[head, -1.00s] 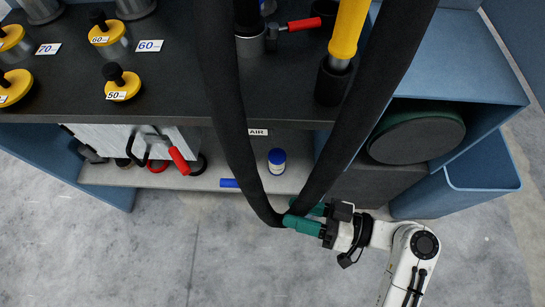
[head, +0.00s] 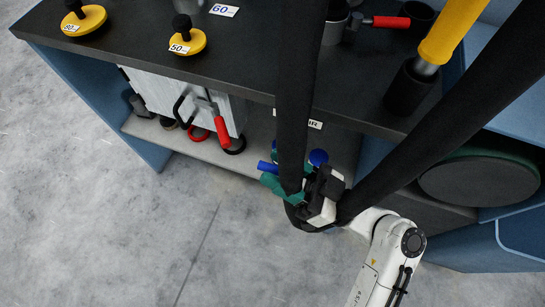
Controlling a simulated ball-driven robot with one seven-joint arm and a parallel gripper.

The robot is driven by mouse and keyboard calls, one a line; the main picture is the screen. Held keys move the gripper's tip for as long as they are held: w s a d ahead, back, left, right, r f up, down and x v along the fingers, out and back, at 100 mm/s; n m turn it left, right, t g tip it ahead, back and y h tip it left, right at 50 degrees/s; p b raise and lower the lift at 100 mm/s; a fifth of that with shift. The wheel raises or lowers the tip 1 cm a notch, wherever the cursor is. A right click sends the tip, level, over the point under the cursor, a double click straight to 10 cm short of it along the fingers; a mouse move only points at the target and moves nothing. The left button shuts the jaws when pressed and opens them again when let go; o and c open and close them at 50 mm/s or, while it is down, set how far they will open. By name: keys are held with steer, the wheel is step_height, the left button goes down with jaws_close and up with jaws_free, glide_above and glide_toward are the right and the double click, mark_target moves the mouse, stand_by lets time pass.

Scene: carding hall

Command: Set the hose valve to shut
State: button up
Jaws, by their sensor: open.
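A blue handle (head: 266,167) shows at the shelf's front edge in the head view, below the AIR label (head: 315,124). I take it for the hose valve's lever; its body is hidden, so I cannot read its setting. My gripper (head: 269,170) has teal fingers, open, one above and one below the blue handle in the picture. Whether they touch it I cannot tell. A thick black hose (head: 293,90) hangs in a loop in front and covers part of my gripper.
A blue cap (head: 318,157) shows just right of my fingers. Red-handled tools (head: 221,129) (head: 390,22) are on the shelf and worktop. Yellow knobbed weights (head: 187,42) stand on the dark worktop (head: 150,60). The floor at lower left is clear.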

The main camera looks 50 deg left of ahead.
steer(key=shift+x, duration=1)
jaws_close()
